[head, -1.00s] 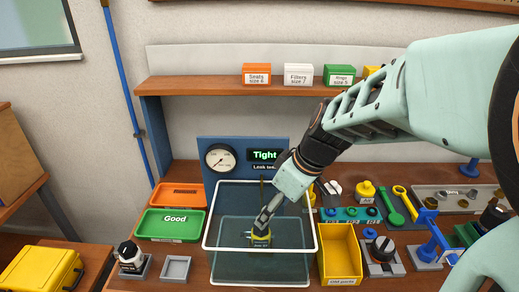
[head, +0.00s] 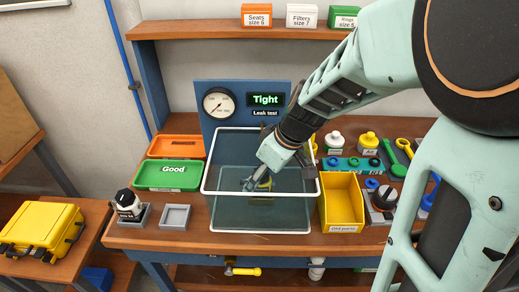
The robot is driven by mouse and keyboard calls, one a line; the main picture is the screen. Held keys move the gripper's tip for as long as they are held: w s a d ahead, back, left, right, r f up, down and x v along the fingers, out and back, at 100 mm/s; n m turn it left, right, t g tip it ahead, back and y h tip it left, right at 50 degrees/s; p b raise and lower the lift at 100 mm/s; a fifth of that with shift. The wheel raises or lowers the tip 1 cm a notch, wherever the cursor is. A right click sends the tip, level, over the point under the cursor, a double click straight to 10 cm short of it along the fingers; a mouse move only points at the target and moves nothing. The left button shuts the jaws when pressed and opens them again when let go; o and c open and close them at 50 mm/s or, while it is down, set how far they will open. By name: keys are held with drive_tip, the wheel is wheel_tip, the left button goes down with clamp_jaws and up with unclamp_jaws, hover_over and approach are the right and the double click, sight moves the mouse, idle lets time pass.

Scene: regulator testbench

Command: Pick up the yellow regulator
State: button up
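The yellow regulator (head: 265,183) is inside the clear, white-rimmed water tank (head: 212,191), near its middle. Only a small yellow part of it shows; my gripper and the water hide the rest. My gripper (head: 252,188) reaches down into the tank from the upper right, its fingers at the regulator's left and front side. The fingers are small and dark here, and I cannot tell whether they are open or closed on it.
A gauge panel reading "Tight" (head: 265,100) stands behind the tank. A green "Good" tray (head: 168,175) and an orange tray (head: 176,147) lie left. A yellow old-parts bin (head: 342,205) stands close right. A grey square holder (head: 174,217) sits front left.

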clamp_jaws()
idle(0.3)
drive_tip(key=shift+r, duration=0.1)
